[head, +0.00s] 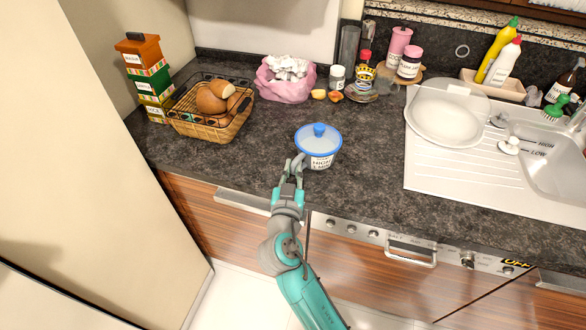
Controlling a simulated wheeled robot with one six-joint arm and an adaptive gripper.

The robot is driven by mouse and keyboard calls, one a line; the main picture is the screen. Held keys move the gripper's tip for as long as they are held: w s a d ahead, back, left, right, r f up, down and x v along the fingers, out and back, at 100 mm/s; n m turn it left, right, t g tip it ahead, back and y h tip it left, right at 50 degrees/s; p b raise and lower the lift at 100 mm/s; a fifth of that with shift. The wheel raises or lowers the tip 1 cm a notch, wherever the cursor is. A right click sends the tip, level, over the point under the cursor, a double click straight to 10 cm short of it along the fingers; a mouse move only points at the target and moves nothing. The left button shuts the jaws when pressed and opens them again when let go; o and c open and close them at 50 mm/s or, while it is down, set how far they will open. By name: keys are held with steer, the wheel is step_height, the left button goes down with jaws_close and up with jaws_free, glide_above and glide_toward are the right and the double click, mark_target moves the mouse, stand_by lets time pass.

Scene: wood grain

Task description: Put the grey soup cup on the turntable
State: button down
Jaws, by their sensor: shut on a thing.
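The soup cup (319,158) has a pale grey-white body with dark lettering and a blue-rimmed lid with a blue knob. It is upright over the front part of the dark counter. My gripper (299,163) is shut on its near left side. I cannot tell whether the cup touches the counter. A round wooden board (417,79), which looks like the turntable, is at the back wall, right of centre. A pink bottle and a pink-lidded jar stand on it and hide much of its top.
A wire bread basket (239,125), stacked boxes (157,95) and a pink bag (277,89) are on the left. Small jars and a patterned dish (361,97) stand left of the board. The middle counter is clear.

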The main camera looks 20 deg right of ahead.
steer(key=shift+f, duration=0.1)
steer(key=c, duration=1.2)
jaws_free()
steer(key=v, duration=1.2)
